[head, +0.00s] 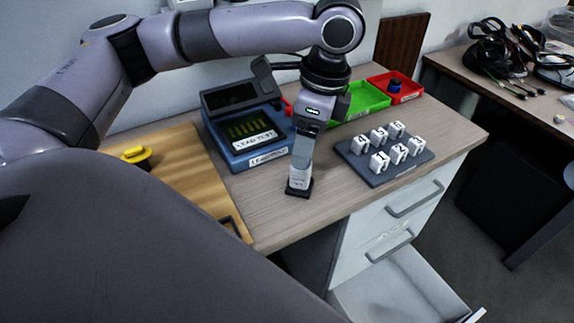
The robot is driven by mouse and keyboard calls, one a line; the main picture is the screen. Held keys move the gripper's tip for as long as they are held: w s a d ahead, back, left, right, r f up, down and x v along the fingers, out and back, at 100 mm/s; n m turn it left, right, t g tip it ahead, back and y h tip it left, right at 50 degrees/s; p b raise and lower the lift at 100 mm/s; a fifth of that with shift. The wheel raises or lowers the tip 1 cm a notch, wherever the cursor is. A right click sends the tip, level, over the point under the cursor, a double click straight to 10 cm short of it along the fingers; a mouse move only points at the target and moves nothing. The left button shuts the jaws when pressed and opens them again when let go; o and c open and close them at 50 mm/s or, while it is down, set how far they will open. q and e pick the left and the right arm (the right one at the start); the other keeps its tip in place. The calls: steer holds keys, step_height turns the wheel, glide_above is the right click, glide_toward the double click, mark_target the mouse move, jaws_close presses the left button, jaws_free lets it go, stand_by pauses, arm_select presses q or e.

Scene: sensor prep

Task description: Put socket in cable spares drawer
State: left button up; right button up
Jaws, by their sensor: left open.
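Several white numbered blocks (379,162) stand in two rows on a dark grey tray (360,175) on the desk; I cannot tell whether one of them is the socket. A drawer (395,288) low in the white cabinet is pulled open, and the visible part of its inside looks empty. I cannot read a label on it. My left gripper (299,187) points down, low over the desk, left of the tray and right of the blue tester. It is open, seen edge-on, and I see nothing held. My right gripper is out of view.
A blue LEAD TEST device (239,158) stands behind left. A green bin (362,103) and a red bin (408,88) holding a blue part stand at the back. A yellow part (136,155) lies on a wooden board (185,180). Cables (490,50) lie on another table.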

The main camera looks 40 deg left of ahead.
mark_target(301, 171)
arm_select(q)
steer(key=shift+s+a+f, duration=0.1)
steer(key=shift+a+f, duration=0.05)
steer(key=shift+f, duration=0.25)
steer(key=shift+a+f, duration=0.15)
steer(key=shift+f, duration=1.45)
steer(key=shift+a+f, duration=0.15)
steer(key=shift+f, duration=1.4)
steer(key=c, duration=1.2)
